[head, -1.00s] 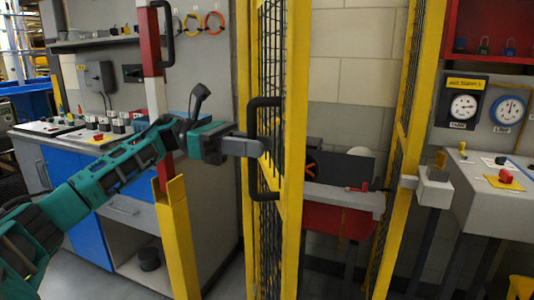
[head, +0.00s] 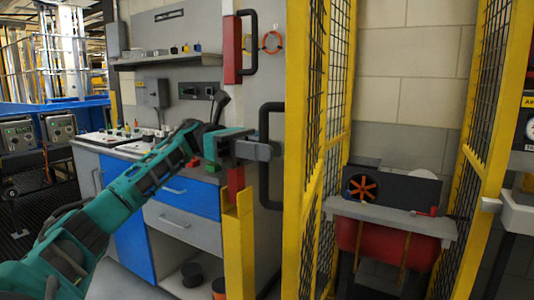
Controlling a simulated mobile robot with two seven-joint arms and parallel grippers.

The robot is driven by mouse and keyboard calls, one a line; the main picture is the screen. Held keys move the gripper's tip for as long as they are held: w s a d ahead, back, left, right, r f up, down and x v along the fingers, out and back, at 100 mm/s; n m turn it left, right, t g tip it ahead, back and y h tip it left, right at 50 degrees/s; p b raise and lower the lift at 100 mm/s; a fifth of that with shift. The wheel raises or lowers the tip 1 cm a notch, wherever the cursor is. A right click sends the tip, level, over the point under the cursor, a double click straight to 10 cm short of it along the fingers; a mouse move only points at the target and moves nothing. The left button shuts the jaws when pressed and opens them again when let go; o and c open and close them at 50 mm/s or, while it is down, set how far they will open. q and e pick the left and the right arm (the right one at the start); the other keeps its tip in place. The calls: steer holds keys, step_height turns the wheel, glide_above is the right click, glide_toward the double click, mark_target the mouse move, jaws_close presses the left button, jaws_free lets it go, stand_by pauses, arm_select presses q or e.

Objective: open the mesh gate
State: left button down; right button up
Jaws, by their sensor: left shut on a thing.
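The mesh gate (head: 297,160) is a tall yellow frame with black wire mesh. It stands swung out, with its near upright towards me and its mesh running back to the right. A black bar handle (head: 268,104) sticks out on the left of that upright. My left gripper (head: 268,150), on a teal arm from the left, is shut on the middle of this handle; its fingertips partly cover it. A wide gap shows between the gate and the mesh panel (head: 490,95) on the right. My right gripper is not in view.
Behind the gap stands a red-bodied bench machine (head: 372,243) with an orange wheel (head: 362,187) before a block wall. A yellow post (head: 238,245) stands close below my left gripper. A blue and grey workbench (head: 190,197) is behind my arm.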

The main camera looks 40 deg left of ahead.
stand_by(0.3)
arm_select(q)
steer(key=c, duration=1.1)
jaws_free()
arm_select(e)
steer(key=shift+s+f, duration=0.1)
arm_select(q)
steer(key=shift+a, duration=0.1)
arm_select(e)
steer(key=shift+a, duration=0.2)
